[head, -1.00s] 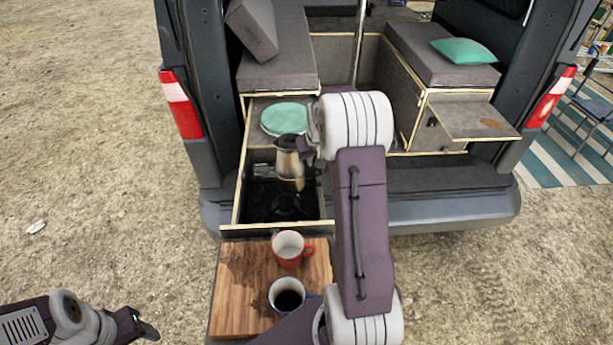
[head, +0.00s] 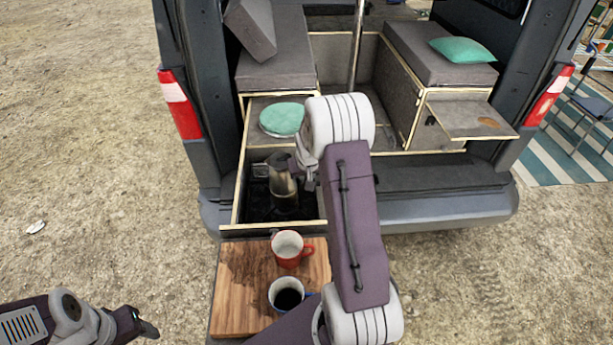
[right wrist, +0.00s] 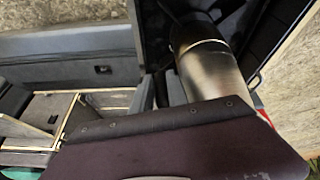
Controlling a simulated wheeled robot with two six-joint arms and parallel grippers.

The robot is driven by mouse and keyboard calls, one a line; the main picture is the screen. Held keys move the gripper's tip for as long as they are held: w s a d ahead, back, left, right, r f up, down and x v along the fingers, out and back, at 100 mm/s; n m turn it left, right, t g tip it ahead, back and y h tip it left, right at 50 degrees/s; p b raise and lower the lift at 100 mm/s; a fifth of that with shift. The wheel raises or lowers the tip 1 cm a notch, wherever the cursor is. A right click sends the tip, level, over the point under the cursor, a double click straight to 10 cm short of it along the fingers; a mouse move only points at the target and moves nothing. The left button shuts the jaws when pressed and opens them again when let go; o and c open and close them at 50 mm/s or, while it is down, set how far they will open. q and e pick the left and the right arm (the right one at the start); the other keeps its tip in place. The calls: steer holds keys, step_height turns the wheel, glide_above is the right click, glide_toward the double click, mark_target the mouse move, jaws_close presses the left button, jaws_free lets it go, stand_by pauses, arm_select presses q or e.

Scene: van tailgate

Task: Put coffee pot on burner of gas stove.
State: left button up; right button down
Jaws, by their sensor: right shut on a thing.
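The metal coffee pot (head: 283,186) with a dark top is upright inside the pull-out drawer at the van's tailgate. My right gripper (head: 300,170) is shut on its right side; in the right wrist view the pot (right wrist: 212,68) shows beside the finger pads (right wrist: 160,90). The black gas stove (head: 258,206) lies in the drawer under and around the pot. The pot and my arm cover much of it, and I cannot tell whether the pot's base touches the burner. My left gripper (head: 148,330) is at the lower left, away from everything; its opening is unclear.
The drawer's front edge (head: 270,228) stands between board and stove.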

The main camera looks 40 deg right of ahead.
steer(key=shift+s+f+b, duration=0.25)
steer(key=shift+f+b, duration=0.15)
steer(key=shift+f, duration=0.1)
steer(key=c, duration=1.5)
jaws_free()
steer(key=shift+f, duration=0.1)
steer(key=shift+o, duration=1)
steer(key=shift+w, duration=0.3)
steer(key=shift+s, duration=0.1)
